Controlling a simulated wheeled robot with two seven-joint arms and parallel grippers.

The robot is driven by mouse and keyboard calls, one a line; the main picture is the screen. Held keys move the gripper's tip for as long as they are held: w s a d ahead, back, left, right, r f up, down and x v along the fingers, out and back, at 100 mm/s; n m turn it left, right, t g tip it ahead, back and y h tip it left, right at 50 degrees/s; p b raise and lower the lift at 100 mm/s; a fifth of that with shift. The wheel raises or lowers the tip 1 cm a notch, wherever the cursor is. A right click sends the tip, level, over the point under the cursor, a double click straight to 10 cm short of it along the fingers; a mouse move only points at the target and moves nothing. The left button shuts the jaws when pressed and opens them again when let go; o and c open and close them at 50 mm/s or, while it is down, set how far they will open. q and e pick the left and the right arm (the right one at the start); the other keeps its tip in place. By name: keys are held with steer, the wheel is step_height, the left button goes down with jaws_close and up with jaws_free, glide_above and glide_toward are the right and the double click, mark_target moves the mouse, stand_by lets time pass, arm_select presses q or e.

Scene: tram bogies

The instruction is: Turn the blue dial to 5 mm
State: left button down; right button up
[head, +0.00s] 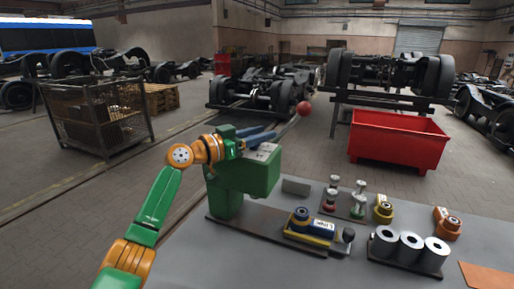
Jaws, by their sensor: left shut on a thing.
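My left gripper (258,136) reaches in from the left over the top of a green block-shaped device (249,178) on the grey workbench. Its fingers point right, close together, just above the device's pale marked top plate (265,152). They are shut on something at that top. I take it to be the blue dial, but it is mostly hidden and blends with the blue parts around the fingers. Its setting cannot be read. My right gripper is not in view.
On the workbench (215,262), a blue-and-yellow unit (310,226) stands close right of the device. Farther right are a black ball knob (348,235), several small red and green pieces, and grey cylinders (411,246). A red bin (398,140) and mesh cage (97,115) stand beyond.

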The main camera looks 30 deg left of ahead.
arm_select(q)
steer(key=shift+d+f+m+g+h, duration=0.2)
steer(key=shift+m+g+h, duration=0.1)
steer(key=shift+h, duration=0.1)
steer(key=shift+f, duration=0.1)
steer(key=c, duration=0.5)
jaws_free()
steer(key=shift+w, duration=0.15)
steer(key=shift+o, duration=0.4)
steer(key=shift+w+d+f, duration=0.15)
steer(key=shift+w+d, duration=0.1)
steer(key=shift+w, duration=0.15)
steer(key=b+v, duration=0.4)
steer(key=v, duration=0.2)
steer(key=shift+s+a+f, duration=0.15)
steer(key=shift+s+a, duration=0.05)
steer(key=shift+s, duration=0.1)
steer(key=shift+s+a+r, duration=0.1)
steer(key=shift+s+r, duration=0.1)
steer(key=shift+s, duration=0.05)
